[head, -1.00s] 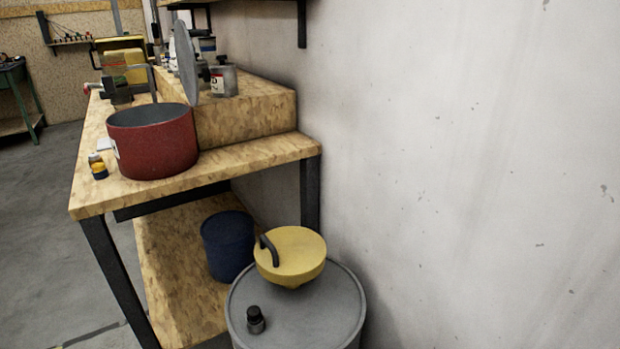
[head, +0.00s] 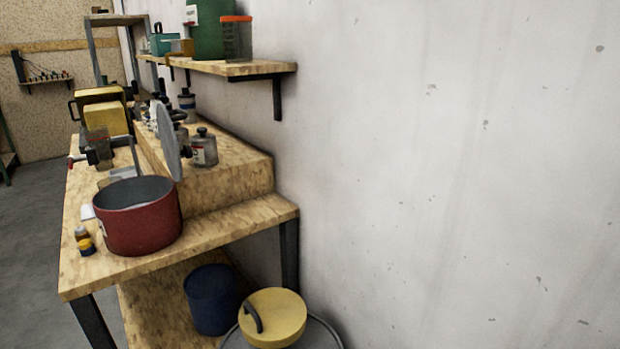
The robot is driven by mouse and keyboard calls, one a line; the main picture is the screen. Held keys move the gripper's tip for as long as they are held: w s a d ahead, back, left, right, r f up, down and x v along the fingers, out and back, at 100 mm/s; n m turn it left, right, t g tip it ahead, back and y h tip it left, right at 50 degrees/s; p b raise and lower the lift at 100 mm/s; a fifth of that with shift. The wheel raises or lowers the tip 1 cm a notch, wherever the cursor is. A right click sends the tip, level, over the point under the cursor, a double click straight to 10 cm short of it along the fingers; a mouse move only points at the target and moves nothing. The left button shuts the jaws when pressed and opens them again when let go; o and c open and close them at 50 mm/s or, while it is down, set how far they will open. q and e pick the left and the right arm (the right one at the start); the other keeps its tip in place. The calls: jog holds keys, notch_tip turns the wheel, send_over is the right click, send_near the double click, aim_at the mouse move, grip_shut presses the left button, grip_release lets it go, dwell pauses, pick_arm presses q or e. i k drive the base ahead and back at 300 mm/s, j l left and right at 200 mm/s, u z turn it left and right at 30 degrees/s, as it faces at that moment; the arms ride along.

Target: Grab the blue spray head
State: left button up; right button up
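I cannot make out a blue spray head in the head view. A dark blue cylindrical container (head: 211,299) stands on the bench's lower shelf. Neither of my grippers is in view.
A red pot (head: 140,222) stands on the wooden workbench (head: 235,226). A grey round disc (head: 167,140) and several cans stand behind it. A wall shelf (head: 245,69) holds boxes and a jar. A yellow lid (head: 273,320) rests on a drum at the bottom. Floor is clear at left.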

aim_at(87, 248)
jog(key=u, duration=1.35)
